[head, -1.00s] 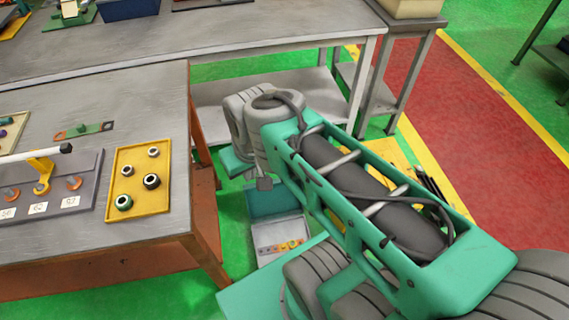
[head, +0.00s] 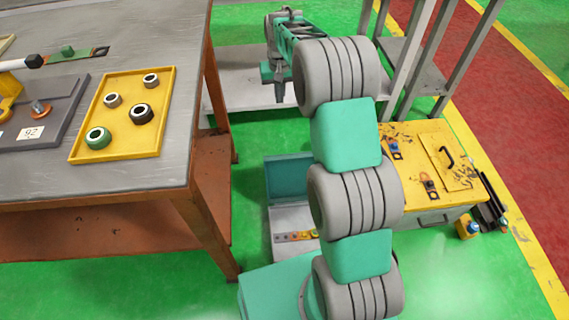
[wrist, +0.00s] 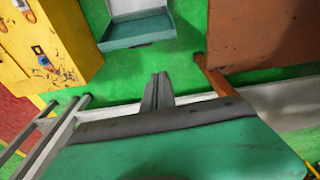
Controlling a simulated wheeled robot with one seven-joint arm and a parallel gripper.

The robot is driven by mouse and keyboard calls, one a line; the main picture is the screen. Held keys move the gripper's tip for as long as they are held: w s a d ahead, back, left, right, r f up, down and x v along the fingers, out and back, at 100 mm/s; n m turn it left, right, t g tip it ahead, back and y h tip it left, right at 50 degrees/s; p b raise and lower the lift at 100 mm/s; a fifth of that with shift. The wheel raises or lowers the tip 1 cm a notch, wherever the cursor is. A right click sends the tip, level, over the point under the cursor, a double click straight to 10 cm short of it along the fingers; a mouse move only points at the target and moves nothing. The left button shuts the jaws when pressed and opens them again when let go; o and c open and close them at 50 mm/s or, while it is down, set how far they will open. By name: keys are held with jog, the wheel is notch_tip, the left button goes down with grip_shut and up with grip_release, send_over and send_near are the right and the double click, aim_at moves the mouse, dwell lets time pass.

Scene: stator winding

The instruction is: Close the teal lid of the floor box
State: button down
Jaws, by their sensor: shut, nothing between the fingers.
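The floor box (head: 292,217) stands on the green floor between the workbench and a yellow cabinet. It has a light grey body, and its teal lid (head: 288,178) stands open along the far side. Several small parts show in a row inside; my arm covers its right side. In the wrist view the box (wrist: 128,5) is cut off at the top edge, with the lid (wrist: 138,30) nearer to my gripper. My gripper (head: 279,95) is shut and empty, beyond and above the lid, clear of it. Its closed fingers (wrist: 159,80) also show in the wrist view.
The workbench (head: 190,150) with a yellow tray (head: 117,143) stands left of the box. The yellow cabinet (head: 440,165) stands to the right, with small items on the floor beside it. A grey table with a lower shelf (head: 240,85) is behind. Green floor is free beyond the lid.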

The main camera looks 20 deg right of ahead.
jog(key=w+d+f+b, duration=0.15)
jog(key=f+b, duration=0.25)
jog(key=f, duration=0.7)
jog(key=w+d+f+b, duration=0.1)
jog(key=w+f+b, duration=0.2)
jog(key=f, duration=0.8)
jog(key=w+d+f+b, duration=0.15)
jog(key=f+b, duration=0.25)
jog(key=f, duration=0.7)
jog(key=s, duration=0.1)
jog(key=s+a+r, duration=0.1)
jog(key=s, duration=0.1)
jog(key=shift+s+a+r+m+g, duration=0.15)
jog(key=shift+r+m+g, duration=0.1)
jog(key=shift+m+g, duration=0.15)
